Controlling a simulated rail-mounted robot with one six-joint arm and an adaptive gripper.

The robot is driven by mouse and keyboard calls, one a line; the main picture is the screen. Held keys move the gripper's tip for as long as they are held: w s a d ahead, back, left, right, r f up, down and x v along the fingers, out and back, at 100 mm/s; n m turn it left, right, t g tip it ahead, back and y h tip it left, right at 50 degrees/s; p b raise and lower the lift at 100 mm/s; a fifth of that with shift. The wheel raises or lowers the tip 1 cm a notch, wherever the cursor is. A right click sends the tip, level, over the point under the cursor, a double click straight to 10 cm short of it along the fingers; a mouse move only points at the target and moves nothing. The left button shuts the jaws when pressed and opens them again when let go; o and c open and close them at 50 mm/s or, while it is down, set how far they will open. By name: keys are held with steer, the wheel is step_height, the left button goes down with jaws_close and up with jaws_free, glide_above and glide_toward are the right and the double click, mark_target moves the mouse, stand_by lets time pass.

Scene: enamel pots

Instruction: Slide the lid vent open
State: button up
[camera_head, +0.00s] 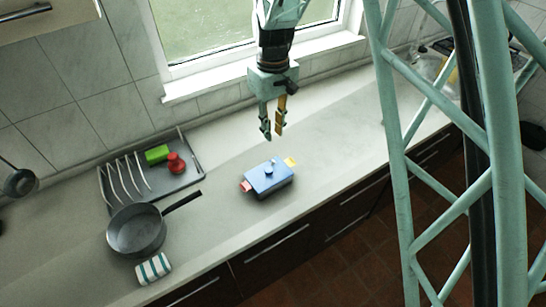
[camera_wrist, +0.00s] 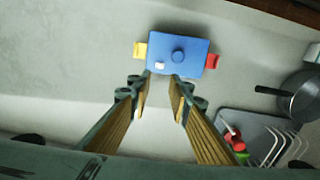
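A blue rectangular lidded pot (camera_head: 262,181) stands on the counter, with one red and one yellow side handle. It also shows near the top of the wrist view (camera_wrist: 194,47). Its blue lid has a round knob (camera_wrist: 178,56) and a small white piece (camera_wrist: 160,65), which looks like the vent slider, near the edge facing my gripper. In the wrist view the fingertips (camera_wrist: 161,77) appear just short of the lid.
A grey dish rack (camera_head: 190,184) with a green block and a red item stands behind the pan. The window sill (camera_head: 195,85) runs behind my gripper. The counter around the pot is clear.

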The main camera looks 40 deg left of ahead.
mark_target(273, 160)
steer(key=shift+f+p, duration=0.35)
steer(key=shift+f, duration=6.4)
jaws_close()
